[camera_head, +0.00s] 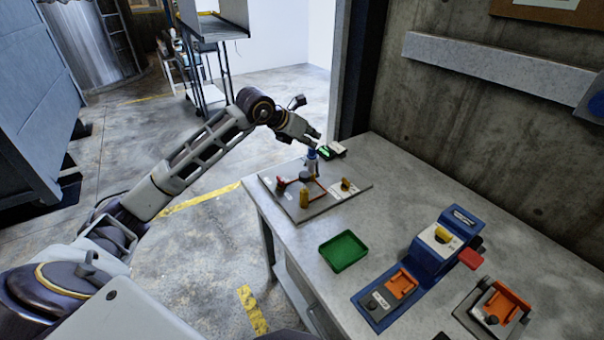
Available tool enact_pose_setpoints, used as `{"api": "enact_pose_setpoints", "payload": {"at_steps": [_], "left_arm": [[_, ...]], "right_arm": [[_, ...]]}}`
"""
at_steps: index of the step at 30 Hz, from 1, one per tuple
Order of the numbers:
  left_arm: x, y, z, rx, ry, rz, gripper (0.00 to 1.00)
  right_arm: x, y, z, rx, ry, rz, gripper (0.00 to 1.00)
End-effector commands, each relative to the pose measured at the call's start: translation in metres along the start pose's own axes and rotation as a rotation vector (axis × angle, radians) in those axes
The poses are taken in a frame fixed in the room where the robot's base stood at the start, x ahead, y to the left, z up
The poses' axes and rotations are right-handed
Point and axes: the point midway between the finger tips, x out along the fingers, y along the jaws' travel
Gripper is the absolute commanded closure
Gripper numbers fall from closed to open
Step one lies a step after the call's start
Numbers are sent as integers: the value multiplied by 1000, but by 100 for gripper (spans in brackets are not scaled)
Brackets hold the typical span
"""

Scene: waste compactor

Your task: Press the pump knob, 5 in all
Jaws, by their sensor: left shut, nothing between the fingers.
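My right gripper is not in view.
A green tray (343,251) sits in front of the board. A blue machine (430,250) with orange and red parts stands to the right, with a grey and orange device (494,309) beside it. A concrete wall (480,120) rises behind the table.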

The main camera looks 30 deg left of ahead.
Motion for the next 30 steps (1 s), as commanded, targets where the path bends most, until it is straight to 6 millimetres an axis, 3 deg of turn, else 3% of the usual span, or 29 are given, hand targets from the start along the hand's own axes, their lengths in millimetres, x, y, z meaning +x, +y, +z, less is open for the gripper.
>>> {"api": "enact_pose_setpoints", "payload": {"at_steps": [10,30], "left_arm": [[-2,-1,-4,291,19,5,100],[-2,2,-11,841,56,0,100]], "right_arm": [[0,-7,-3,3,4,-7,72],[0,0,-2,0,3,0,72]]}}
